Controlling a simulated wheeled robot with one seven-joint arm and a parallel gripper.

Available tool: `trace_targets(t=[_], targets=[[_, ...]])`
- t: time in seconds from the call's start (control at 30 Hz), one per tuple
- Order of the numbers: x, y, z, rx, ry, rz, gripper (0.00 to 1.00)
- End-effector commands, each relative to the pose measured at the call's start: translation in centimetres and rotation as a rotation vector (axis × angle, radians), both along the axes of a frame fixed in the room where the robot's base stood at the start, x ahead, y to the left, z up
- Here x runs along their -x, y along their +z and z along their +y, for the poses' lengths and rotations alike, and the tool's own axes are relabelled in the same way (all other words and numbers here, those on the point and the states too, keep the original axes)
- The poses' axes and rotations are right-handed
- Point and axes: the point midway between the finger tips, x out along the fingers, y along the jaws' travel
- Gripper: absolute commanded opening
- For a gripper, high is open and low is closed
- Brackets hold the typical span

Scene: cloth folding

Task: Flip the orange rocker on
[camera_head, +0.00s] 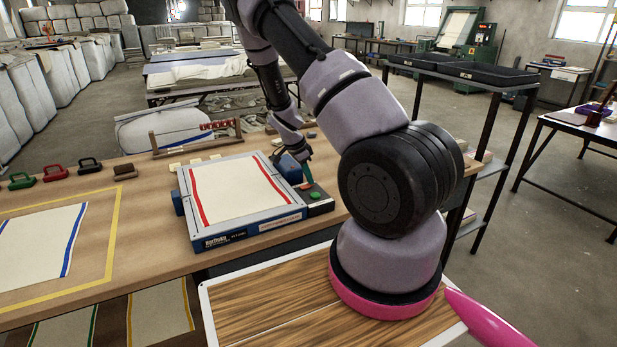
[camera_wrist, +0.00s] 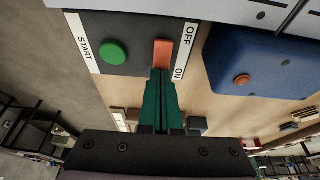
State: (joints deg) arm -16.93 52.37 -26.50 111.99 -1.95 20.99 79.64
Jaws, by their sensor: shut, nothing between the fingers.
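The orange rocker (camera_wrist: 163,53) sits on a dark control panel (camera_wrist: 127,28) in the wrist view. A white label beside it reads OFF towards the top and ON towards the bottom. A round green button (camera_wrist: 114,53) marked START is to its left. My gripper (camera_wrist: 161,72) has teal fingers, shut and empty. Their tips are at the rocker's lower end, near the ON word; I cannot tell whether they touch it. In the head view my gripper (camera_head: 308,178) points down over the panel, and the green button (camera_head: 315,195) shows there. The rocker's tilt is unclear.
The panel is on the right of a flat machine (camera_head: 246,225) holding a cream cloth (camera_head: 238,188) with red edges. A blue block with an orange button (camera_wrist: 242,80) is right of the rocker in the wrist view. Another cloth (camera_head: 38,243) lies on the table's left.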

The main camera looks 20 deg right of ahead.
Motion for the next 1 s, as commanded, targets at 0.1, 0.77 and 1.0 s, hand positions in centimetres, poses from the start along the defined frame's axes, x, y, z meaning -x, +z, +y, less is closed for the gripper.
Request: trace_targets(t=[0.1, 0.77, 1.0], targets=[[0.1, -0.3, -0.4, -0.035, -0.008, 0.003, 0.0], [0.1, -0.1, 1.2, -0.042, -0.001, 0.004, 0.0], [0.1, -0.1, 1.3, -0.042, -0.002, 0.005, 0.0]])
